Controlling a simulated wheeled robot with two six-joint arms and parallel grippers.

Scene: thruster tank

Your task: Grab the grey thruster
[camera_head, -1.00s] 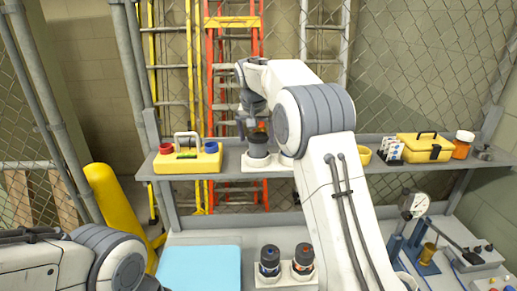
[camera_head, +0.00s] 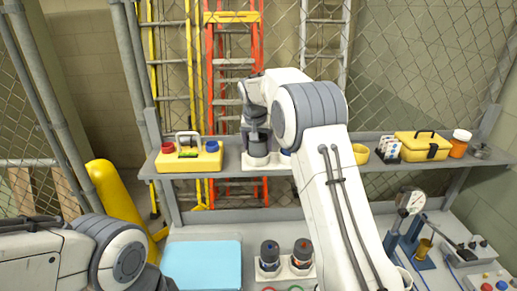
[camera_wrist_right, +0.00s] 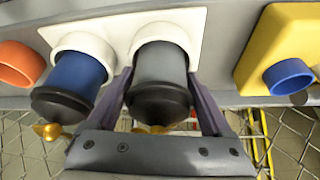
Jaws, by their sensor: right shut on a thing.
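The grey thruster (camera_wrist_right: 160,72) has a grey body and a black end with a brass-coloured propeller. It stands in a white two-cup holder (camera_wrist_right: 115,22) on the shelf, and also shows in the head view (camera_head: 258,149). My right gripper (camera_wrist_right: 158,85) is shut on it, one finger on each side. In the head view my right gripper (camera_head: 256,130) is over its top. A blue thruster (camera_wrist_right: 78,77) sits in the other cup, mostly hidden by my right arm in the head view. My left arm shows at lower left, but its gripper is out of view.
A yellow box (camera_head: 188,160) with red and blue caps stands left of the holder. A yellow case (camera_head: 423,147) and an orange jar (camera_head: 459,146) stand on the right of the shelf (camera_head: 225,179). Two more thrusters stand on the bench below, beside a light blue mat (camera_head: 201,265).

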